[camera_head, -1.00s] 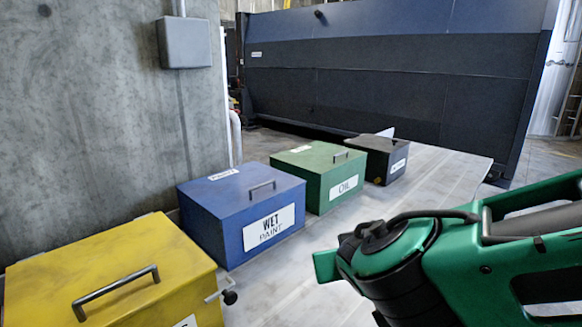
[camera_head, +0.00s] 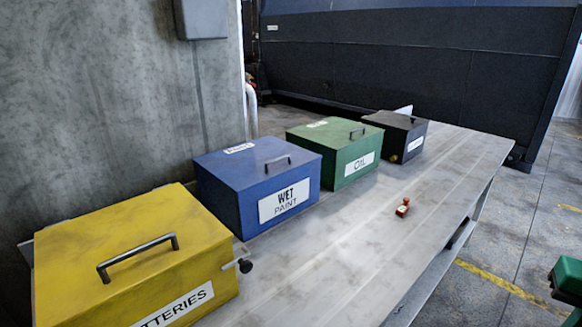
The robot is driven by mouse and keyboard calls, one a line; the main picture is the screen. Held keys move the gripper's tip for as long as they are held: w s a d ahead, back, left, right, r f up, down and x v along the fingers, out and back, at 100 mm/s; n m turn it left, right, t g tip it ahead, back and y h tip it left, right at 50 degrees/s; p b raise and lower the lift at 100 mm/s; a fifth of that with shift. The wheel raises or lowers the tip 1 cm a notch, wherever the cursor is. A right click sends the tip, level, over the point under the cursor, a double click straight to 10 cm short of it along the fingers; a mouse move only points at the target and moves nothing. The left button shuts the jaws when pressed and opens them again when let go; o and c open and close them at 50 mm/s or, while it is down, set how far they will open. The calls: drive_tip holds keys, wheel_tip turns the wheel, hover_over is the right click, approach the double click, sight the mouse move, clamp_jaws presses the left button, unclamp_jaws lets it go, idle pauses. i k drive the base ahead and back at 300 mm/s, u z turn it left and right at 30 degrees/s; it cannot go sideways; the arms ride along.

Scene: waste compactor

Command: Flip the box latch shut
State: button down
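A yellow box (camera_head: 150,240) labelled BATTERIES stands at the near left of the table, its lid down. A thin metal latch lever with a black knob (camera_head: 245,266) sticks out from its right side, near the lid's edge. I cannot tell from here whether the latch is engaged. A dark handle (camera_head: 138,256) is on the lid. My gripper's fingers are not in view.
A blue WET PAINT box (camera_head: 255,185), green OIL box (camera_head: 338,150) and black box (camera_head: 396,133) line the metal table (camera_head: 330,265) behind the yellow one. A small orange-brown object (camera_head: 402,208) lies on the table. A concrete wall (camera_head: 100,100) rises at left. The table's right half is mostly clear.

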sight(246, 267)
drive_tip(key=z, duration=0.75)
drive_tip(key=k, duration=1.9)
drive_tip(key=u, duration=0.55)
drive_tip(key=i, duration=1)
